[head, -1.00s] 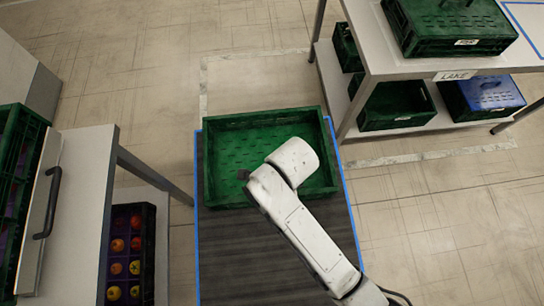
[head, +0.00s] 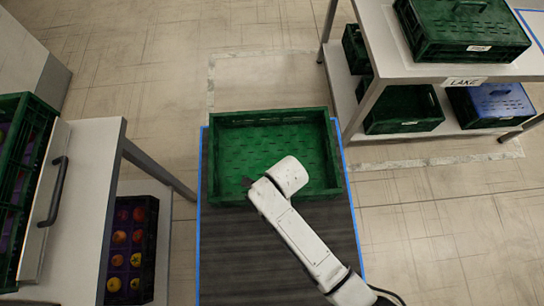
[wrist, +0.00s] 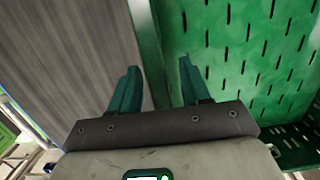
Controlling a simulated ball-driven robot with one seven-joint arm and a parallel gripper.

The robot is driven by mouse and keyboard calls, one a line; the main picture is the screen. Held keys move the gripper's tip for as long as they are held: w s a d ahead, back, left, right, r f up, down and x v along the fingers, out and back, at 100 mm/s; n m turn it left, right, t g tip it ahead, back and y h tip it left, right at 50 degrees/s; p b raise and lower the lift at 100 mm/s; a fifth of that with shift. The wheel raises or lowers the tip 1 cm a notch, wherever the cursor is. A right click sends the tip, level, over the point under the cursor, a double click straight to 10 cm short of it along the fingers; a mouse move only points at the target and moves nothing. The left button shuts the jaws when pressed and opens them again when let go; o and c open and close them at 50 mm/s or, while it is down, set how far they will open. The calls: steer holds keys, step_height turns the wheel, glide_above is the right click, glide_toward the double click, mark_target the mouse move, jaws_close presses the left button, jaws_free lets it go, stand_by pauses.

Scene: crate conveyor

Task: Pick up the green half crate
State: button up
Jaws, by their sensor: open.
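The green half crate (head: 328,160) is shallow, open-topped and empty, with a slotted floor. It stands at the far end of a dark belt with blue edges in the head view. My arm reaches over its near right part and hides some of its floor and near wall. In the wrist view my gripper (wrist: 159,64) is open, its two dark green fingers apart. The crate's wall (wrist: 147,30) runs up the picture between the fingers, with the slotted floor to its right and the belt to its left. I cannot tell whether the fingers touch the wall.
The belt (head: 225,250) is bare on the near side. At right, a shelf table (head: 380,30) labelled LAKE holds a lidded green crate (head: 465,35), with green and blue-lidded crates below. At left stand a table (head: 85,170), green crates (head: 40,105) and a dark fruit crate (head: 150,240).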

steer(key=shift+f, duration=0.15)
jaws_close()
stand_by(0.4)
steer(key=shift+w, duration=0.1)
